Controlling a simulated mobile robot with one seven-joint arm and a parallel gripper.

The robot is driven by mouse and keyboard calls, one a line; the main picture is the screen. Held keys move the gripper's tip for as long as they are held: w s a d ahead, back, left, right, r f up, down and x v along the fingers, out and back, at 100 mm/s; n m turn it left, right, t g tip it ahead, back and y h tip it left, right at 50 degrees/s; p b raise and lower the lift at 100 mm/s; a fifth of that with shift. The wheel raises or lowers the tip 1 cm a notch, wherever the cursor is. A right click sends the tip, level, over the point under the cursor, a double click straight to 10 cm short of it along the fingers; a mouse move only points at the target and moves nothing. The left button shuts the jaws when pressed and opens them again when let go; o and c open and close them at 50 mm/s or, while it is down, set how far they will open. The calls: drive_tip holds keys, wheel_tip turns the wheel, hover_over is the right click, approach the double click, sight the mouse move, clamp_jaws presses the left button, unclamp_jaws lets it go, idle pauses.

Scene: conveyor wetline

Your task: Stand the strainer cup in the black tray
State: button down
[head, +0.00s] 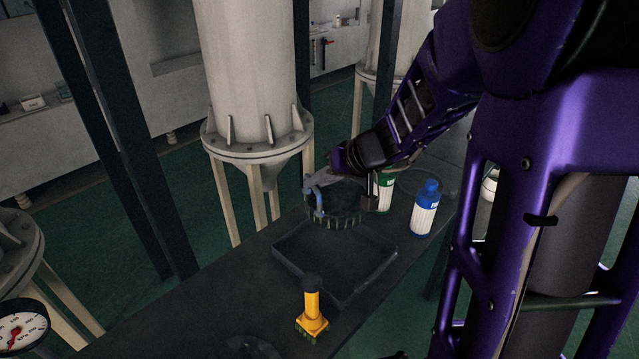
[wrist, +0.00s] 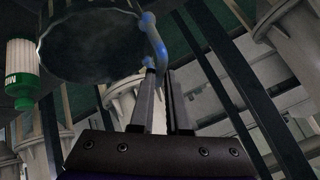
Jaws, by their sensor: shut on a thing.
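The strainer cup (head: 343,205) is a dark round cup with a blue handle (head: 318,200). In the wrist view, the cup (wrist: 88,48) fills the upper left and my gripper's fingers (wrist: 163,75) meet the handle (wrist: 153,40). The black tray (head: 372,284) lies flat on the dark table, and the part of it that shows is empty.
A green-labelled bottle (head: 385,195) and a blue-capped bottle (head: 425,208) stand right of the cup. A yellow-handled brush (head: 312,308) stands close to the tray's near side. A dark round thing (head: 250,347) lies at the bottom edge. A large white hopper (head: 250,80) stands behind the table.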

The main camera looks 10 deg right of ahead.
wheel_tip(320, 180, down, 6)
drive_tip(key=b, duration=0.6)
drive_tip(key=shift+f, duration=0.25)
wheel_tip(320, 180, down, 8)
drive_tip(key=shift+f, duration=0.15)
idle(0.8)
drive_tip(key=shift+f, duration=0.7)
drive_tip(key=c, duration=0.8)
unclamp_jaws()
drive_tip(key=shift+s, duration=0.1)
drive_tip(key=p+v, duration=0.1)
drive_tip(key=v, duration=0.7)
drive_tip(key=p+v, duration=0.2)
drive_tip(key=v, duration=0.7)
drive_tip(key=shift+s+a+r, duration=0.15)
drive_tip(key=shift+r, duration=0.1)
